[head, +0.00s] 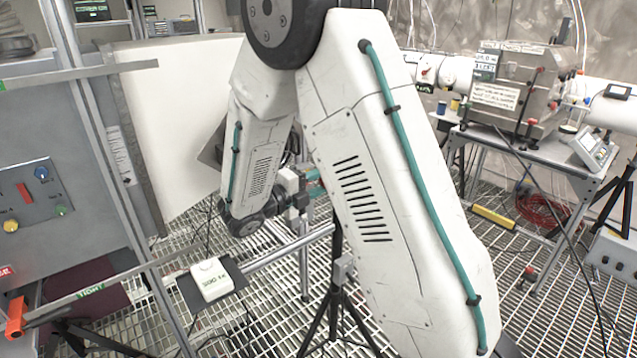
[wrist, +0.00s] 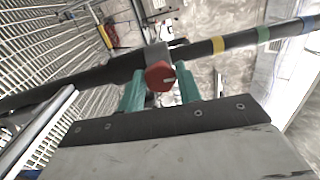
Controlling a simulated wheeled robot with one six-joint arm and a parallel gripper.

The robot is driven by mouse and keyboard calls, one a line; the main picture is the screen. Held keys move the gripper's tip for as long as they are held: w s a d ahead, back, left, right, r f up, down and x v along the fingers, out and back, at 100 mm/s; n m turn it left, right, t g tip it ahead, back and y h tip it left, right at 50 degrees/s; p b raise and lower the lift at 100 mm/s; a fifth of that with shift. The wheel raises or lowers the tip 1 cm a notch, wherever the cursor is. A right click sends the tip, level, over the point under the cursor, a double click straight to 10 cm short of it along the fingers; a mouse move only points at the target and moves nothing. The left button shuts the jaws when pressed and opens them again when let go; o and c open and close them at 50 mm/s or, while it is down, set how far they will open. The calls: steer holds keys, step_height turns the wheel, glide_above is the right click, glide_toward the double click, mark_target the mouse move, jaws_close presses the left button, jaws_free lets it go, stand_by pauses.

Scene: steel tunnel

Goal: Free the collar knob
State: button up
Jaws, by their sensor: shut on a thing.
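The red collar knob (wrist: 160,77), with a white mark on its face, shows in the middle of the wrist view. It sits on a grey collar (wrist: 157,54) around a dark rod (wrist: 110,72). The rod carries yellow, green and blue bands to the right of the collar. My gripper (wrist: 161,74) has its green fingers on either side of the knob and is shut on it. The fingertips are partly hidden behind the rod and knob. In the head view my gripper (head: 314,182) shows only in part behind my arm, and the knob is hidden there.
A black tripod (head: 335,295) stands below my gripper on the grating floor. A pale rail (head: 290,247) runs beside it, and a white box (head: 211,280) is at left. A grey panel cabinet (head: 50,130) stands far left. A bench with equipment (head: 530,145) is at right.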

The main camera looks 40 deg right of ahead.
steer(key=shift+n, duration=1.2)
steer(key=o, duration=1)
steer(key=a, duration=0.8)
steer(key=shift+s, duration=0.1)
